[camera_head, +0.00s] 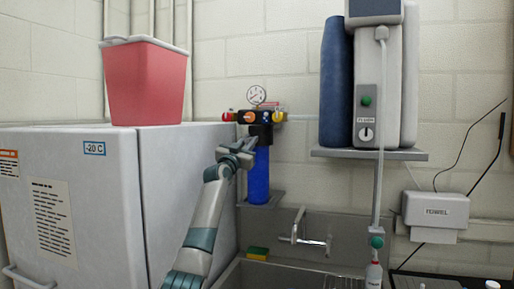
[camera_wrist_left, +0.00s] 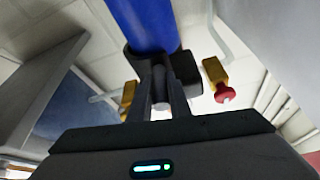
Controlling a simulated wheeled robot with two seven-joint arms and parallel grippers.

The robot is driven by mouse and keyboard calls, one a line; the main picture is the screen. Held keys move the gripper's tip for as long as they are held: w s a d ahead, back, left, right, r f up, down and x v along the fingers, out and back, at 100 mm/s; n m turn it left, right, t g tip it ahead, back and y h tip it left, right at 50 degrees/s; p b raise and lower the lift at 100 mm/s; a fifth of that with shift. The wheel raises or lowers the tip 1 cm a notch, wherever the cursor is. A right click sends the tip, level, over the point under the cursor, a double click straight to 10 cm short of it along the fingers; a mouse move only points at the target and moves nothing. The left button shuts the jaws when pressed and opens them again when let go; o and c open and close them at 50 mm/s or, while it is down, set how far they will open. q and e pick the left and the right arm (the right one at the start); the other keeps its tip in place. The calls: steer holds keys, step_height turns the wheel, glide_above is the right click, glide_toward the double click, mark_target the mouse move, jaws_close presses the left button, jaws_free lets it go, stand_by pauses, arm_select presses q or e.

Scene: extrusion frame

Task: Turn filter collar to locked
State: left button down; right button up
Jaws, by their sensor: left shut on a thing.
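The filter collar (camera_head: 263,132) is a dark ring above the blue filter canister (camera_head: 259,178), which hangs upright on the back wall. In the left wrist view the canister (camera_wrist_left: 143,22) enters from the top, and the dark collar (camera_wrist_left: 140,62) is at its end. My left gripper (camera_head: 249,149) is at the collar, partly covering it in the head view. In the left wrist view its fingers (camera_wrist_left: 161,84) are closed on a dark projecting part of the collar. Any lock marking on the collar is not readable. My right gripper is in neither view.
A pressure gauge (camera_head: 257,95) and red and yellow valve fittings (camera_head: 279,116) sit above the collar. A grey freezer (camera_head: 185,165) with a red bin (camera_head: 146,82) stands left. A sink faucet (camera_head: 302,238) is below right; a shelf (camera_head: 368,154) with a water unit is right.

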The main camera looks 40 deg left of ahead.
arm_select(q)
steer(key=shift+s+r, duration=0.1)
steer(key=shift+r, duration=0.15)
steer(key=c, duration=1.6)
jaws_free()
steer(key=shift+c, duration=0.2)
steer(key=shift+f, duration=0.15)
steer(key=shift+f, duration=0.15)
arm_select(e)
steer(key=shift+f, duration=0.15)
